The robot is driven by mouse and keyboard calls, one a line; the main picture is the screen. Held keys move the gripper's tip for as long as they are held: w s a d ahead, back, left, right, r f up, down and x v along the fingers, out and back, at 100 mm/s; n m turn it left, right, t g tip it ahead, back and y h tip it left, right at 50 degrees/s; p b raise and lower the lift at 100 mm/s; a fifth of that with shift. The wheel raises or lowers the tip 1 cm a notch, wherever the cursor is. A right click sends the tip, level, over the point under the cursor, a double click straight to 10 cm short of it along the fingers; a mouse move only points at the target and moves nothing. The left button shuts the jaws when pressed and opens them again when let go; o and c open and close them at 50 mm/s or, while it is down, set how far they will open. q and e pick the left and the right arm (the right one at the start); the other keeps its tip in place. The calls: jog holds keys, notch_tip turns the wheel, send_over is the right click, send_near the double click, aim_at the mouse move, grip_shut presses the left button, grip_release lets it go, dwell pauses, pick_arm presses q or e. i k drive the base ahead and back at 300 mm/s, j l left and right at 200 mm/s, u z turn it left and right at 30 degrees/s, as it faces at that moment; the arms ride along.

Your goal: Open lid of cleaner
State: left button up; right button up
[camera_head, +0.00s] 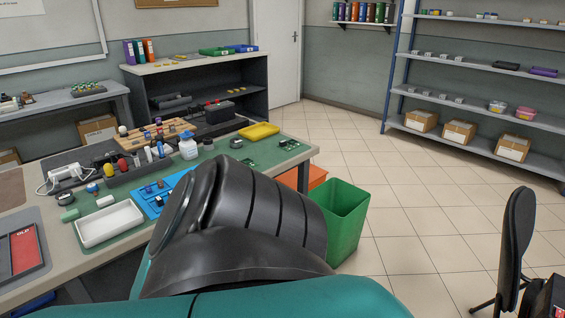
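A small white bottle (188,150), which may be the cleaner, stands upright on the green mat of the workbench at the left. Its top looks bluish and its lid is too small to tell open or shut. A large dark grey and teal part of my own body fills the lower middle of the view and hides the bench's near right part. Neither of my grippers shows.
The workbench (22,212) also holds a white tray (108,223), a blue mat (152,206) with small parts, a yellow tray (259,130) and several tools. A green bin (346,222) stands right of the bench. Open tiled floor (420,215) lies beyond; a black chair (517,240) is at right.

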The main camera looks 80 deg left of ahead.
aim_at(186, 133)
jog(key=u, duration=3.95)
